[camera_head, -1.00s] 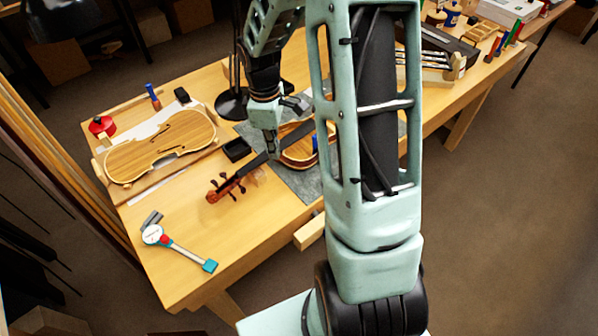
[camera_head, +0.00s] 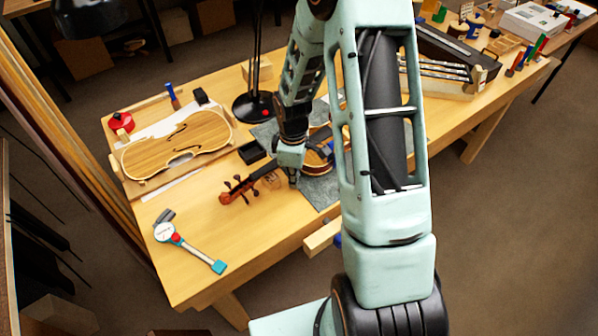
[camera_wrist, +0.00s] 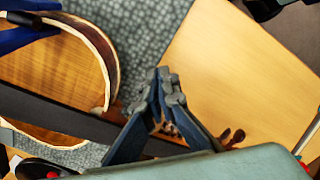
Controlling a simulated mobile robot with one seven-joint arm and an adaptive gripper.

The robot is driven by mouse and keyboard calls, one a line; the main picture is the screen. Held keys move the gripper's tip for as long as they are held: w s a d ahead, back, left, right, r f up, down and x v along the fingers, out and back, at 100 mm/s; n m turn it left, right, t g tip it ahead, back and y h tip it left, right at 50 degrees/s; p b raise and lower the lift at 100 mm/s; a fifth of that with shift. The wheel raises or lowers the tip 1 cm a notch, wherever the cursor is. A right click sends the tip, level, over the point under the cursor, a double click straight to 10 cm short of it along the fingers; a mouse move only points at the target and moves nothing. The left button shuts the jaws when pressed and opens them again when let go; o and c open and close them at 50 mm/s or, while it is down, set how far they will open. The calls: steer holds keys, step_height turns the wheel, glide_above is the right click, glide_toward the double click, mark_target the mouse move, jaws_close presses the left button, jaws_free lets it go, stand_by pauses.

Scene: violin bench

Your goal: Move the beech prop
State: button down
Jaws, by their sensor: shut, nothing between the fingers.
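A violin with a reddish scroll lies on a grey mat; its neck (camera_head: 252,181) points left. A small pale wooden piece (camera_head: 270,181) shows beside the neck in the head view; it looks like the beech prop, but it is too small to be sure. My gripper (camera_head: 292,182) is low over the bench beside the neck, right of that piece. In the wrist view my gripper (camera_wrist: 168,82) has its fingertips together and empty, above the neck near the mat's edge. My fingers hide part of the neck and pegs there.
A violin plate (camera_head: 178,142) lies on a board at left. A dial caliper (camera_head: 185,245) lies at the front left. A small black box (camera_head: 251,152) and a black lamp base (camera_head: 252,106) stand behind the neck.

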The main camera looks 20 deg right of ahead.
mark_target(276, 177)
steer(key=shift+w+a, duration=0.3)
steer(key=shift+a, duration=0.3)
steer(key=shift+w+a, duration=0.25)
steer(key=shift+a, duration=0.3)
steer(key=shift+a, duration=0.1)
steer(key=shift+w+a+b, duration=0.35)
steer(key=shift+w+a, duration=0.2)
steer(key=shift+a, duration=0.3)
steer(key=shift+w+a+r, duration=0.1)
steer(key=shift+a+r, duration=0.05)
